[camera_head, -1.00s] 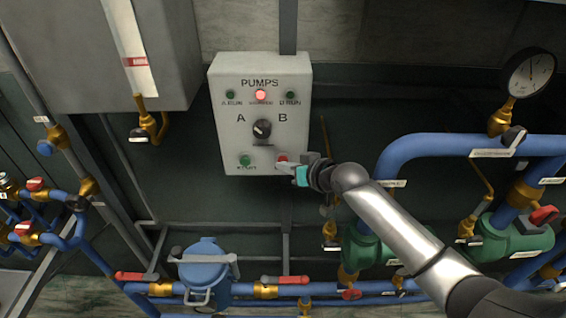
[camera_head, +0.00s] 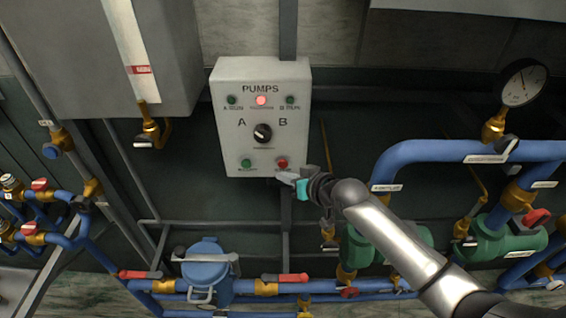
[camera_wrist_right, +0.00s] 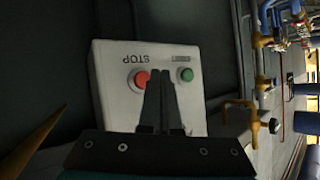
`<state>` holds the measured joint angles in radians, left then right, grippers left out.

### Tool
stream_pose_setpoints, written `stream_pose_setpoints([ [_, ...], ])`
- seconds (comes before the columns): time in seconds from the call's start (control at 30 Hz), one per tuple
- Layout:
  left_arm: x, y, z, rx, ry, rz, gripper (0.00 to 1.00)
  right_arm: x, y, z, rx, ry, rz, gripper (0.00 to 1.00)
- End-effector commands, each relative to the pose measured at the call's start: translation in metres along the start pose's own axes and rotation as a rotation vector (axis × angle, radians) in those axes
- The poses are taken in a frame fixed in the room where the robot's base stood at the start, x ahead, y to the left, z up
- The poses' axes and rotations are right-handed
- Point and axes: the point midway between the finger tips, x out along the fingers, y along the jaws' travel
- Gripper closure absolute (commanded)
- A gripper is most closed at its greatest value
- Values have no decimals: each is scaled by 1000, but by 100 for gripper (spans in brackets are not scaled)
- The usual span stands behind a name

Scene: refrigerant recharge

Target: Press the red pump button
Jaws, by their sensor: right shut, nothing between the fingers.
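The red pump button (camera_head: 282,163) sits at the lower right of the white PUMPS box (camera_head: 236,110). In the right wrist view the red button (camera_wrist_right: 142,78) shows beside the word STOP, partly covered by my fingers. My right gripper (camera_head: 282,176) is shut and empty, with its tips just below the button in the head view. In the right wrist view the shut fingers (camera_wrist_right: 159,74) point at the box front between the red button and a green button (camera_wrist_right: 186,74). I cannot tell whether the tips touch the box. My left gripper is not in view.
A selector knob (camera_head: 262,132) and a lit red lamp (camera_head: 261,100) are above on the box. Blue pipes (camera_head: 440,152) with a gauge (camera_head: 524,82) run at the right. The dark wall under the box is mostly clear.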

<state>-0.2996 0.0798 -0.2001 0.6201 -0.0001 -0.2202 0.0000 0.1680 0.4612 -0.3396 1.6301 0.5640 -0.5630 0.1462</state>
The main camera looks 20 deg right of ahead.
Motion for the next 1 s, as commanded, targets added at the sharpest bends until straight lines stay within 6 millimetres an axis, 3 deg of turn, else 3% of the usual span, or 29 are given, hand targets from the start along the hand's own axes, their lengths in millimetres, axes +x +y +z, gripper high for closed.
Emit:
stream_pose_setpoints([
  [0.1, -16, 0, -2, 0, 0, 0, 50, -11, -8, 3, 3, -2, -1, 100],
  [0.37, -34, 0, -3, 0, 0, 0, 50, -27, -19, 16, 2, 0, -1, 100],
  [1.0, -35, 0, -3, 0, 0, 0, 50, -29, -21, 20, 1, 1, -1, 100],
])
